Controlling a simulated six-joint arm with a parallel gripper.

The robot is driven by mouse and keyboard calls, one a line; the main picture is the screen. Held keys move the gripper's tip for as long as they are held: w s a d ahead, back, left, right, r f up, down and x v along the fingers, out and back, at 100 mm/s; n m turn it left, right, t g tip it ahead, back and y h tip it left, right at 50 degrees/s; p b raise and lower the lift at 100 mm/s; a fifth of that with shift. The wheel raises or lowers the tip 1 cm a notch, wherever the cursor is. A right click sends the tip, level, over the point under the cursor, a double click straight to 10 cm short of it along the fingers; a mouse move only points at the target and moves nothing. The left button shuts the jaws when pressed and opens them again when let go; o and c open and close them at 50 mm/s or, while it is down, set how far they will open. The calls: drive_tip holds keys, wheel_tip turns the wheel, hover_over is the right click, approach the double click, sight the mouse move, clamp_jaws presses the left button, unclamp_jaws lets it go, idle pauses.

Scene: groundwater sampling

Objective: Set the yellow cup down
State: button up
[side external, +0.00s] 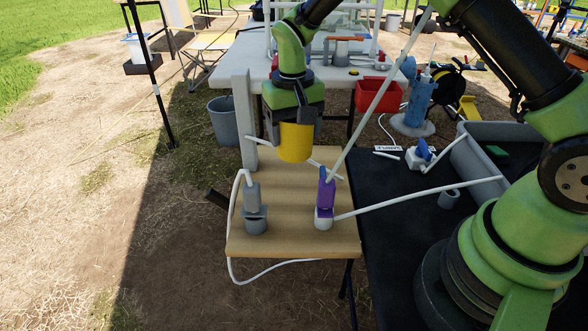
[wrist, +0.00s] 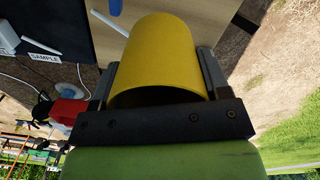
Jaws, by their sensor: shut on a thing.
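The yellow cup (side external: 296,142) is held in my gripper (side external: 292,120) above the far part of the wooden board (side external: 290,212) in the side external view. It appears raised off the board, though the exact gap is hard to judge. In the wrist view the yellow cup (wrist: 165,52) fills the middle, with its open rim toward my gripper (wrist: 155,100). One finger is on each side of the cup, shut on it. The inside of the cup is mostly hidden.
On the board stand a grey fitting (side external: 254,212) with a white hose and a purple-topped fitting (side external: 325,200). A grey post (side external: 244,120) rises at the board's far left. A black surface (side external: 390,250) lies to the right. The board's front middle is clear.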

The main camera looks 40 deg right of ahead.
wheel_tip(320, 180, down, 9)
drive_tip(key=shift+f, duration=0.1)
idle(0.4)
drive_tip(key=shift+f, duration=0.15)
drive_tip(key=o, duration=0.9)
